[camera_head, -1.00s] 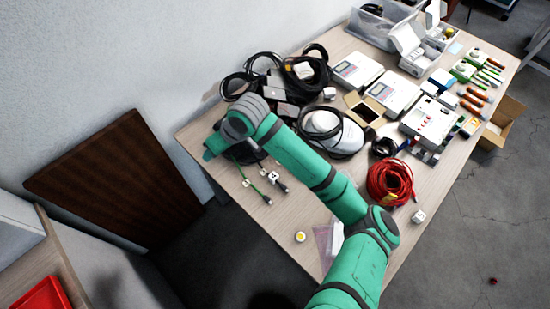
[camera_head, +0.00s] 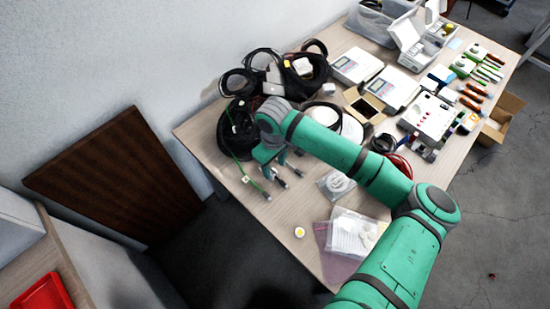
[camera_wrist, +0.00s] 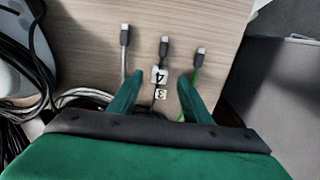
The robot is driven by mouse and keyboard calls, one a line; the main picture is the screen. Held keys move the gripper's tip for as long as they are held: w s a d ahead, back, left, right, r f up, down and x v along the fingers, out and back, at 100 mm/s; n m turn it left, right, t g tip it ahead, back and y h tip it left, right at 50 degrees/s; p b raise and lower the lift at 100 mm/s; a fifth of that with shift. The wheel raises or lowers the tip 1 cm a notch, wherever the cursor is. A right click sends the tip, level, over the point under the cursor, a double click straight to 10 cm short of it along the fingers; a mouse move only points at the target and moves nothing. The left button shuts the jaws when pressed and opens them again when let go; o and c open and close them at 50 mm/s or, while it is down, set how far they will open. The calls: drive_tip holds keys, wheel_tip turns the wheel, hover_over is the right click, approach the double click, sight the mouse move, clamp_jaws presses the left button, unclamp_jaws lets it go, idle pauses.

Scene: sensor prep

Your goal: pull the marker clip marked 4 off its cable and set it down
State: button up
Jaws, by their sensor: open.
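The marker clip marked 4 (camera_wrist: 160,76) is a white tag on the middle black cable, just behind its plug (camera_wrist: 164,44), in the wrist view. A second white clip marked 3 (camera_wrist: 160,95) sits right behind it on the same cable. My gripper (camera_wrist: 160,80) is open, its fingers on either side of these clips, touching neither. A green cable (camera_wrist: 194,74) passes by the right fingertip, a grey cable (camera_wrist: 125,58) by the left. In the head view my gripper (camera_head: 268,168) points down over the cable ends and hides both clips.
A white clip (camera_head: 246,179) sits on the green cable. Black cable coils (camera_head: 235,130) lie behind my gripper. A yellow-and-white round item (camera_head: 299,232) and plastic bags (camera_head: 352,234) lie nearer the front. Bare tabletop (camera_head: 285,212) lies between the plugs and front edge.

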sight(274, 173)
drive_tip(key=shift+f, duration=2.2)
clamp_jaws()
